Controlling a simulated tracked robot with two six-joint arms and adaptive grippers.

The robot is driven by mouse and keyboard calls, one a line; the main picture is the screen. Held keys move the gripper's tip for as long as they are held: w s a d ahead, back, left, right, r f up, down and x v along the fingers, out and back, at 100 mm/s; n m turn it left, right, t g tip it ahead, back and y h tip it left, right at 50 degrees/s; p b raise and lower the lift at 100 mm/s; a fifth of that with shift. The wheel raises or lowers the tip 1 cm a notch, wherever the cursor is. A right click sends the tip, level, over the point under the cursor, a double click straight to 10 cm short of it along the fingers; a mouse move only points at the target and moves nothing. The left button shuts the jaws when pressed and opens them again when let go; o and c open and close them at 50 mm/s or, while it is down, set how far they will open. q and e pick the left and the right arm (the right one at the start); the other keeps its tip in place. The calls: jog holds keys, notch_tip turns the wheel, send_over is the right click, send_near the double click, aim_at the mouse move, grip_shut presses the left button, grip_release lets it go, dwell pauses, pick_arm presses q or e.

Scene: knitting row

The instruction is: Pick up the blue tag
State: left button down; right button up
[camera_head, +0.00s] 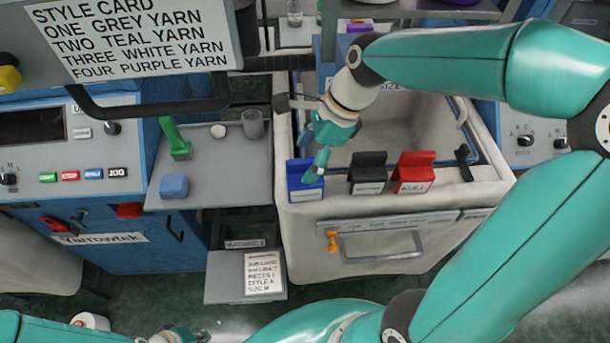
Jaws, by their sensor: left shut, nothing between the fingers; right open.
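The blue tag (305,190) stands on the front rim of the pale bin, at the left end of a row of tags. It has a white label on its front. My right gripper (313,158) reaches down from the upper right, open, with a teal finger at the tag's top right. The finger overlaps the tag in the picture; I cannot tell whether they touch. My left gripper (182,336) is at the bottom edge, partly cut off, shut and empty, far from the tag.
A black tag (367,172) and a red tag (414,172) stand to the right of the blue one on the pale bin (390,210). A grey side shelf (225,180) holds a green item (175,140), a blue block (173,186) and a grey cup (253,124). A style card (135,40) hangs upper left.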

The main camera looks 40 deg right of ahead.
aim_at(298, 176)
jog(key=x, duration=0.4)
jog(key=shift+s+a+p, duration=0.15)
jog(key=shift+s+p, duration=0.15)
jog(key=shift+s, duration=0.05)
jog(key=shift+w+a+f, duration=0.15)
jog(key=shift+f, duration=0.45)
jog(key=c, duration=1.2)
jog(key=shift+r, duration=0.2)
